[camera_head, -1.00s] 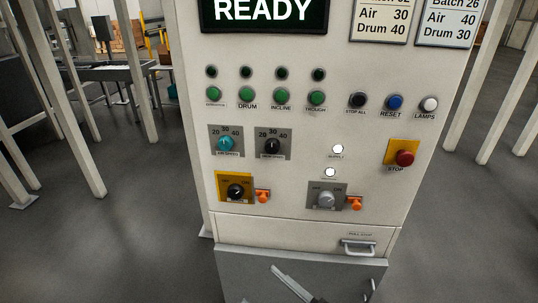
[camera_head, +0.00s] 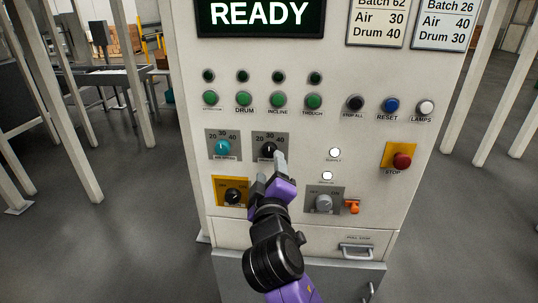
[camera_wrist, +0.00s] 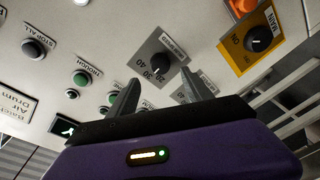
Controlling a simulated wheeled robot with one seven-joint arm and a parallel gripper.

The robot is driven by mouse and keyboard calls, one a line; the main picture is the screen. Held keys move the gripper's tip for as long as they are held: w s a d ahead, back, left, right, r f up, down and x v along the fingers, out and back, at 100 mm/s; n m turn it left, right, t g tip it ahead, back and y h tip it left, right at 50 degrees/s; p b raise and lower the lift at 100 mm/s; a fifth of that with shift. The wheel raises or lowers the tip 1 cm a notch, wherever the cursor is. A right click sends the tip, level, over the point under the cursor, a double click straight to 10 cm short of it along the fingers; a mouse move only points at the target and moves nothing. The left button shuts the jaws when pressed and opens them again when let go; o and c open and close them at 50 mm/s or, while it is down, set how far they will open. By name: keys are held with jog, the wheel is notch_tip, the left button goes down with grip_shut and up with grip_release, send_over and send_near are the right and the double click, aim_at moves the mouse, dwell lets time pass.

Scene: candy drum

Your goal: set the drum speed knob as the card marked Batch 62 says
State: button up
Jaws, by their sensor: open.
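The drum speed knob (camera_head: 269,149) is black, on a grey plate marked 20, 30, 40. Its pointer appears to be near 30. The Batch 62 card (camera_head: 377,22) at the top right reads Air 30, Drum 40. My gripper (camera_head: 270,169) is open just in front of and below the drum knob, its jaws empty. In the wrist view the black knob (camera_wrist: 160,67) shows just beyond the gap between the two fingertips (camera_wrist: 160,79), apart from both.
The teal air speed knob (camera_head: 223,147) is close on the left. The yellow-plated main switch (camera_head: 234,196) and a grey switch (camera_head: 323,202) are below. Green buttons (camera_head: 279,100) sit above. A red stop button (camera_head: 402,161) is at right. The Batch 26 card (camera_head: 446,24) is beside Batch 62.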

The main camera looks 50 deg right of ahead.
aim_at(269, 152)
jog(key=p+x, duration=0.1)
jog(key=x, duration=0.6)
jog(key=shift+w+p, duration=0.1)
jog(key=shift+p, duration=0.2)
jog(key=shift+f, duration=0.1)
grip_shut()
